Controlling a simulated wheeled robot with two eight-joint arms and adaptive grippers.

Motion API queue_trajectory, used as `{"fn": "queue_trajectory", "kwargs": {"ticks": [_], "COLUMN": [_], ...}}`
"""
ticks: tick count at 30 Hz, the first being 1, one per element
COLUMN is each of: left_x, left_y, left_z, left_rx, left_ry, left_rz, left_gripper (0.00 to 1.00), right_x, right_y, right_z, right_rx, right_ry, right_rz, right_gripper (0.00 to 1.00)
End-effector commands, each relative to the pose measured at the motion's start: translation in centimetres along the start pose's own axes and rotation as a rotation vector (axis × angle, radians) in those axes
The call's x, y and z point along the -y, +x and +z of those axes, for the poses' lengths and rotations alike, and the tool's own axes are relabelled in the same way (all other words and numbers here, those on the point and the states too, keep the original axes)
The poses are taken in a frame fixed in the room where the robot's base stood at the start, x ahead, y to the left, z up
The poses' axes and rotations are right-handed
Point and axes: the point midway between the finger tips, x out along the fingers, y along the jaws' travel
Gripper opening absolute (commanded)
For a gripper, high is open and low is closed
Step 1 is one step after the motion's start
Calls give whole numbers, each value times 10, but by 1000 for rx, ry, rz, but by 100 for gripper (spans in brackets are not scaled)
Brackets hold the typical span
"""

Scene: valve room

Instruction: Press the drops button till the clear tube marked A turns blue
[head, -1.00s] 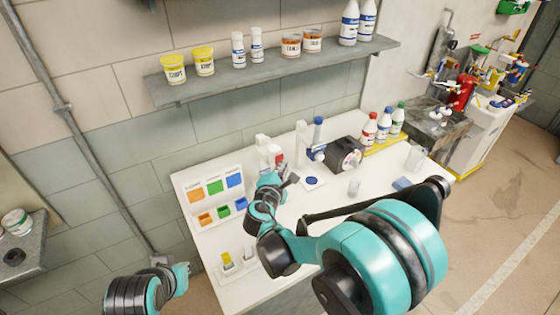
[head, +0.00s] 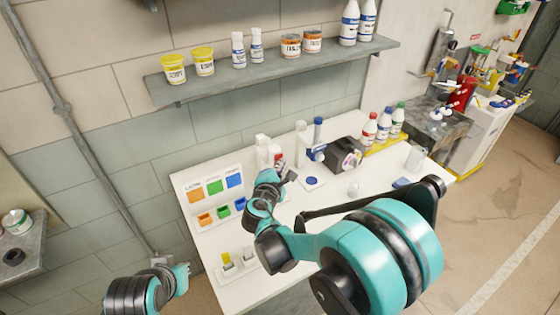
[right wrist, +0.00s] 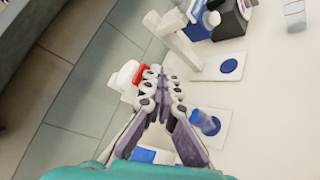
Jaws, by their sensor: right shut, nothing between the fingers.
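My right gripper (head: 287,175) is shut and empty over the white bench, in front of the white dispensers. In the right wrist view its fingertips (right wrist: 165,76) are close beside a red part (right wrist: 138,73) on a white dispenser (right wrist: 126,78); I cannot tell whether they touch. The red part (head: 279,160) also shows in the head view. A tube with blue in it (right wrist: 206,122) stands on a white plate beside the fingers in the wrist view. No letter A or button label is readable. My left gripper (head: 183,271) is low at left, its jaws unclear.
A second white stand (head: 300,137) and a dark machine (head: 343,155) stand to the right. A blue disc (head: 312,181) lies before them. Colour cards (head: 214,186) and a small rack (head: 238,266) are on the left. A shelf (head: 280,68) hangs above the bench.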

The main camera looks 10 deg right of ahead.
Motion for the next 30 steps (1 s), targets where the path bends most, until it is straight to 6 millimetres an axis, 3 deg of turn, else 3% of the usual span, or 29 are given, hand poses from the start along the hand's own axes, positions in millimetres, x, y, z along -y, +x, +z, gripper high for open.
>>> {"fn": "queue_trajectory", "kwargs": {"ticks": [30], "left_x": [0], "left_y": [2], "left_z": [2], "left_rx": [0], "left_ry": [0], "left_rz": [0], "left_gripper": [0], "right_x": [9], "right_y": [-12], "right_z": [9], "right_rx": [0], "right_ry": [0], "right_rz": [0], "right_gripper": [0]}}
